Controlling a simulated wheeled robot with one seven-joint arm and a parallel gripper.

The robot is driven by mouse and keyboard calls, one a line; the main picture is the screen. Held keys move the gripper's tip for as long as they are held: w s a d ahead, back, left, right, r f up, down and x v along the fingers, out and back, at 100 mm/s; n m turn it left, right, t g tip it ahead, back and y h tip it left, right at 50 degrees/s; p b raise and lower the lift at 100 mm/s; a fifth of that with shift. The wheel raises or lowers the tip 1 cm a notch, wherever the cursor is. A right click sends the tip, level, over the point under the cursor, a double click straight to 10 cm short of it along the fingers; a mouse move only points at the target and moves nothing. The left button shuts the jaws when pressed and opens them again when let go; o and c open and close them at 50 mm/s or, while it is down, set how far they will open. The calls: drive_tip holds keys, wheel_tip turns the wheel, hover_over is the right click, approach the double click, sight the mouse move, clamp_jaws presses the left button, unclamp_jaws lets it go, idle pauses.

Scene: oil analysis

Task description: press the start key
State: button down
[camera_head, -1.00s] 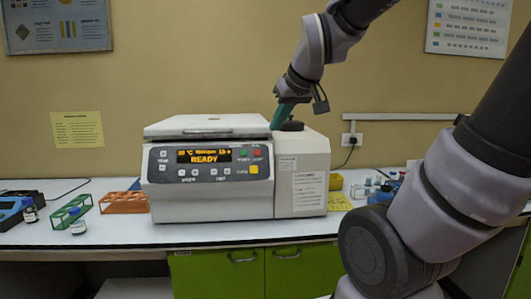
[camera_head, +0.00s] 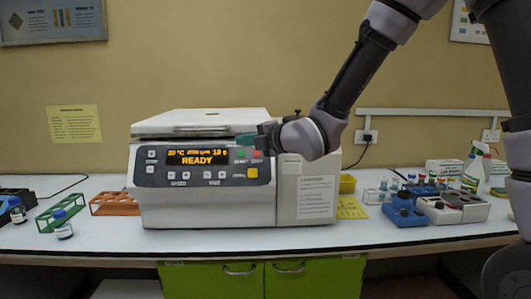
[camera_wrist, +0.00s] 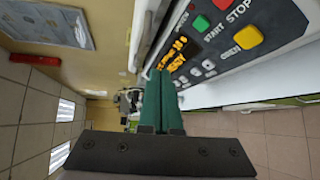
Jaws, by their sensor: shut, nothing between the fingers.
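The start key is a green square button (camera_wrist: 201,24) on the dark panel of the centrifuge (camera_head: 205,212). In the wrist view it sits beside the red stop key (camera_wrist: 222,4) and the yellow open key (camera_wrist: 248,37), right of and above my fingers. The display (camera_head: 197,157) reads READY. My green fingers are shut together and empty in the wrist view (camera_wrist: 160,85). I cannot tell any contact with the panel.
The centrifuge lid (camera_head: 205,120) is closed. An orange rack (camera_head: 115,203) and a green rack (camera_head: 60,212) stand to the left. The bench front is clear.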

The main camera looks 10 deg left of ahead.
idle(0.4)
drive_tip(key=shift+w+a+f, duration=0.3)
drive_tip(key=shift+w+f, duration=0.5)
drive_tip(key=shift+w, duration=0.4)
drive_tip(key=shift+w+a+f, duration=0.25)
drive_tip(key=shift+w+f, duration=0.6)
drive_tip(key=shift+w, duration=0.35)
drive_tip(key=shift+w+a+f, duration=0.3)
drive_tip(key=shift+w+f, duration=0.5)
drive_tip(key=shift+w, duration=0.4)
drive_tip(key=shift+w, duration=0.1)
drive_tip(key=shift+w+a+f, duration=0.1)
drive_tip(key=shift+w+f, duration=0.1)
drive_tip(key=shift+w, duration=0.05)
drive_tip(key=shift+w+f, duration=0.2)
drive_tip(key=shift+w, duration=0.1)
drive_tip(key=shift+s+r, duration=0.45)
drive_tip(key=shift+s, duration=0.2)
drive_tip(key=shift+s+d+r, duration=0.2)
drive_tip(key=shift+s+r, duration=0.25)
drive_tip(key=shift+s, duration=0.25)
drive_tip(key=shift+s+d+r, duration=0.15)
drive_tip(key=shift+s+r, duration=0.3)
drive_tip(key=shift+s, duration=0.2)
drive_tip(key=shift+s+d+r, duration=0.2)
drive_tip(key=shift+s+r, duration=0.25)
drive_tip(key=shift+s, duration=0.25)
